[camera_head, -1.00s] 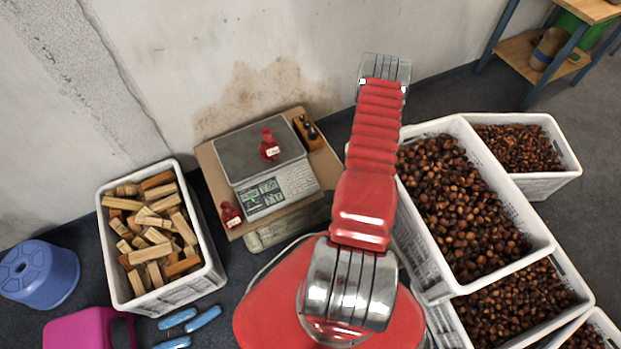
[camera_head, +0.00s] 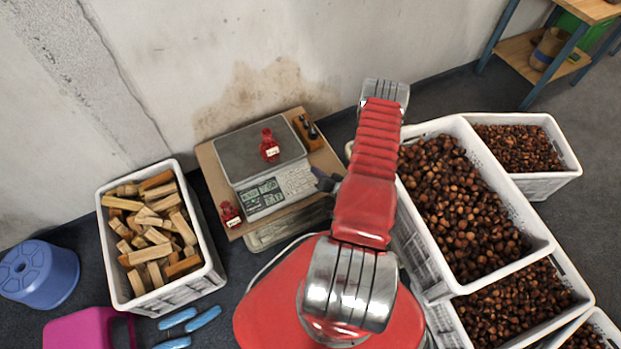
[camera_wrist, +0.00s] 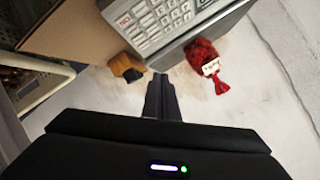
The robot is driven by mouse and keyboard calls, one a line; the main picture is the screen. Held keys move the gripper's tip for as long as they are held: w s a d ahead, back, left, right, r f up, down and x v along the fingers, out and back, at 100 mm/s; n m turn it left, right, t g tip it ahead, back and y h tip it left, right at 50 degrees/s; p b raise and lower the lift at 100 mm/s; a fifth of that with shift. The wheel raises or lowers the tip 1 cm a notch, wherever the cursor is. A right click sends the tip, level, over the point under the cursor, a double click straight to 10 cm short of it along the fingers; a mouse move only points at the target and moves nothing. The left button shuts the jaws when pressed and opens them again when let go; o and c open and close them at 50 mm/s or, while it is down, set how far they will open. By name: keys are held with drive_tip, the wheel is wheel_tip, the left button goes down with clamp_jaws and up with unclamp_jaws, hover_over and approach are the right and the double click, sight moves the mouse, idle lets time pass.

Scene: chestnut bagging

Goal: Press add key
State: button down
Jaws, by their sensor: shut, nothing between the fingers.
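A scale with a grey pan (camera_head: 255,150) stands on a board, its lit display (camera_head: 264,197) and pale keypad (camera_head: 297,181) facing me. I cannot pick out the add key in the head view. The wrist view shows part of the keypad (camera_wrist: 158,20) at the top, its labels partly readable. My gripper (camera_head: 323,179) is dark and just right of the keypad in the head view, partly hidden by my arm. In the wrist view my gripper (camera_wrist: 160,78) is shut and empty, its tips below the keypad in the picture. I see no clear contact with a key.
A tagged red sack (camera_head: 269,148) sits on the pan, another (camera_head: 231,215) left of the scale. A small wooden block with dark knobs (camera_head: 309,130) is behind right. A crate of wood pieces (camera_head: 214,272) is left, chestnut crates (camera_head: 540,240) right.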

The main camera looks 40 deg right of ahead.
sight(314, 178)
drive_tip(key=shift+f, duration=0.1)
drive_tip(key=shift+w+d+f, duration=0.15)
drive_tip(key=shift+w+f, duration=0.3)
drive_tip(key=shift+f, duration=0.9)
drive_tip(key=shift+w+d+f, duration=0.1)
drive_tip(key=shift+w+f, duration=0.3)
drive_tip(key=shift+f, duration=1)
drive_tip(key=shift+w+d+f, duration=0.15)
drive_tip(key=shift+w+f, duration=0.3)
drive_tip(key=shift+f, duration=0.9)
drive_tip(key=shift+w+f, duration=0.25)
drive_tip(key=shift+f, duration=0.45)
drive_tip(key=shift+r, duration=0.15)
drive_tip(key=shift+s+r, duration=0.25)
drive_tip(key=shift+r, duration=0.35)
drive_tip(key=shift+s+a+r, duration=0.1)
drive_tip(key=shift+s+r, duration=0.15)
drive_tip(key=shift+r, duration=0.55)
drive_tip(key=shift+s+a+r, duration=0.1)
drive_tip(key=shift+s+r, duration=0.15)
drive_tip(key=shift+r, duration=0.55)
drive_tip(key=shift+s+a+r, duration=0.1)
drive_tip(key=shift+s+r, duration=0.15)
drive_tip(key=shift+r, duration=0.55)
drive_tip(key=shift+d, duration=0.1)
